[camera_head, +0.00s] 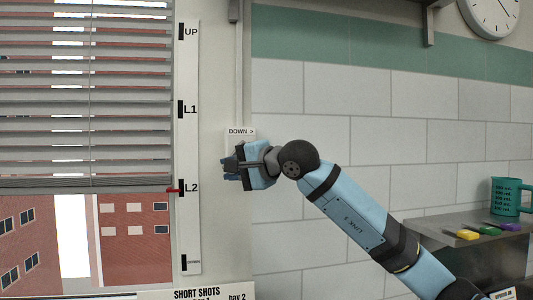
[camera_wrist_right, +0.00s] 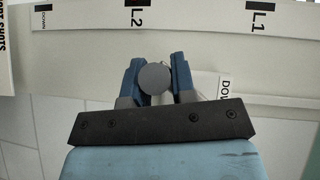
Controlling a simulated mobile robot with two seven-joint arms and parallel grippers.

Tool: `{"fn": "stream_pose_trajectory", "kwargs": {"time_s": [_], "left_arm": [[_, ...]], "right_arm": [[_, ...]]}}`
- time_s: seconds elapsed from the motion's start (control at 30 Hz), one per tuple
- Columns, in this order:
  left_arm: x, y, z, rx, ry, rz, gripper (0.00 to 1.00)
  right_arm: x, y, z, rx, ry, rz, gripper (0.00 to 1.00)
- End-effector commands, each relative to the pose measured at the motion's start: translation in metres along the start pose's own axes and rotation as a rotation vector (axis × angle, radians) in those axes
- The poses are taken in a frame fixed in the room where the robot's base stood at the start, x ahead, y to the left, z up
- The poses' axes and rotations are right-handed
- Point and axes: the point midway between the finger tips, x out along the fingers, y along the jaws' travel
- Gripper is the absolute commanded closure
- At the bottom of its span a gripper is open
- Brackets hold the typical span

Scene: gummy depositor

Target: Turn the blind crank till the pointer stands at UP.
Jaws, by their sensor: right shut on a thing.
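The window blind (camera_head: 85,110) hangs at the left in the head view, its bottom rail close to the L2 mark. My right gripper (camera_head: 232,163) is at the wall below the DOWN > label (camera_head: 240,132). In the right wrist view its blue fingers are shut on a round grey crank knob (camera_wrist_right: 154,78). The rest of the crank is mostly hidden behind the gripper. My left gripper is not in view.
A grey shelf (camera_head: 470,235) at the right holds a green mug (camera_head: 507,196) and several coloured pieces. A clock (camera_head: 490,15) and a bracket (camera_head: 430,25) are at the upper right. The tiled wall between is clear.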

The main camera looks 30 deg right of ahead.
Motion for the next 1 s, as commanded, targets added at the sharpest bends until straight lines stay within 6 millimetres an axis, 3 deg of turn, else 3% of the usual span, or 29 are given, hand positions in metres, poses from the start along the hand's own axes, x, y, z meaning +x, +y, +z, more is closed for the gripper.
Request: {"fn": "stream_pose_trajectory", "kwargs": {"time_s": [0.3,0.6,1.0], "left_arm": [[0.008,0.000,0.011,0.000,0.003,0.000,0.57],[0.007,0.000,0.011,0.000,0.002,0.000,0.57],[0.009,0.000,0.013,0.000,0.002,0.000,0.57]], "right_arm": [[-0.011,0.018,-0.010,0.000,-0.006,0.001,0.93],[-0.012,0.016,-0.012,0.000,-0.005,0.002,0.93],[-0.027,0.019,-0.034,-0.001,0.000,-0.002,0.93]]}}
